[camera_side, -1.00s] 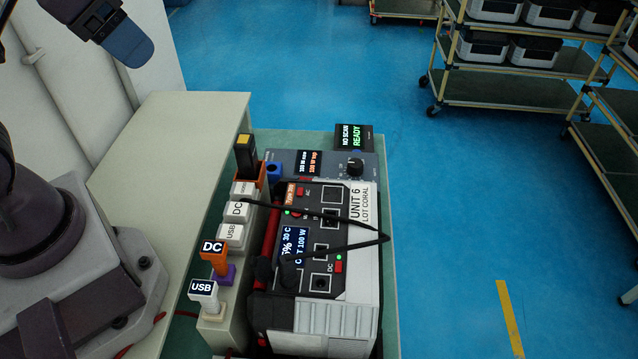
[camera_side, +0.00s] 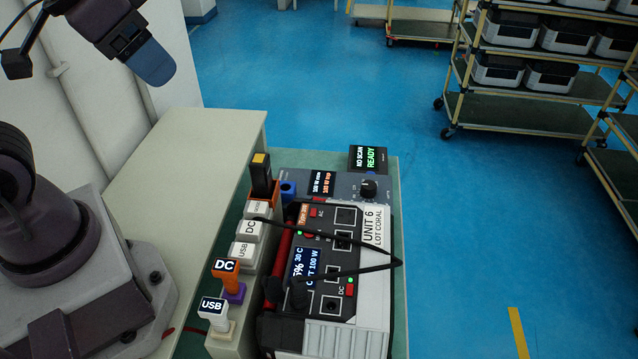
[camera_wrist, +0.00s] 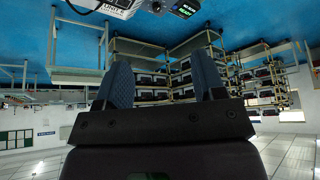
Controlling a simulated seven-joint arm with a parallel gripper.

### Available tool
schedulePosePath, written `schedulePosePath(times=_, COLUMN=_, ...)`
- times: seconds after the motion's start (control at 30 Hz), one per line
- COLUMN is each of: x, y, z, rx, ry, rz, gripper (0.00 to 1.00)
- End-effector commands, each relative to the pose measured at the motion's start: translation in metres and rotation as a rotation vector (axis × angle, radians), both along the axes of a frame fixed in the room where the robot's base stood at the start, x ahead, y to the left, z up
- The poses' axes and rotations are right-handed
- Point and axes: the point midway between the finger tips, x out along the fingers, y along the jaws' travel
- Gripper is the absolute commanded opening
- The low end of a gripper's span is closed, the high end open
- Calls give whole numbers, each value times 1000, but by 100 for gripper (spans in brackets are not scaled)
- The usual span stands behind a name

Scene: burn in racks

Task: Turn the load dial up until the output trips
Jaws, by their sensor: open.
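The load dial (camera_side: 369,188) is a black knob on the blue-grey load panel (camera_side: 343,181) at the back of the green mat. A small display (camera_side: 322,184) beside it shows orange and white watt readings, too small to read surely. The power unit (camera_side: 375,288), labelled UNIT 6, sits in front; its screen (camera_side: 305,267) shows 30 C and 100 W. A separate sign (camera_side: 369,159) reads NO SCAN, READY. My gripper (camera_side: 152,64) is raised at the upper left, well away from the dial. In the wrist view, my gripper (camera_wrist: 162,82) has its blue-grey fingers apart with nothing between them.
A row of labelled plugs, including the orange DC plug (camera_side: 225,268) and white USB plug (camera_side: 212,308), stands left of the unit. A black cable (camera_side: 340,268) loops over the unit. The beige bench (camera_side: 185,160) is clear. Racks (camera_side: 540,75) stand behind on blue floor.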

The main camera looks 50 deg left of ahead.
Motion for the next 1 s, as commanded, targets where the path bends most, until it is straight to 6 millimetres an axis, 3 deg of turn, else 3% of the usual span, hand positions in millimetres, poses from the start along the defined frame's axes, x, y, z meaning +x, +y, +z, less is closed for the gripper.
schedulePosePath(times=0.43, x=0, y=1, z=0, rx=0, ry=0, rz=6, gripper=63)
schedulePosePath(times=0.57, x=4, y=6, z=-15, rx=4, ry=76, rz=33, gripper=63)
schedulePosePath(times=0.77, x=35, y=15, z=-47, rx=59, ry=271, rz=41, gripper=63)
schedulePosePath(times=1.0, x=97, y=24, z=-96, rx=129, ry=419, rz=-56, gripper=63)
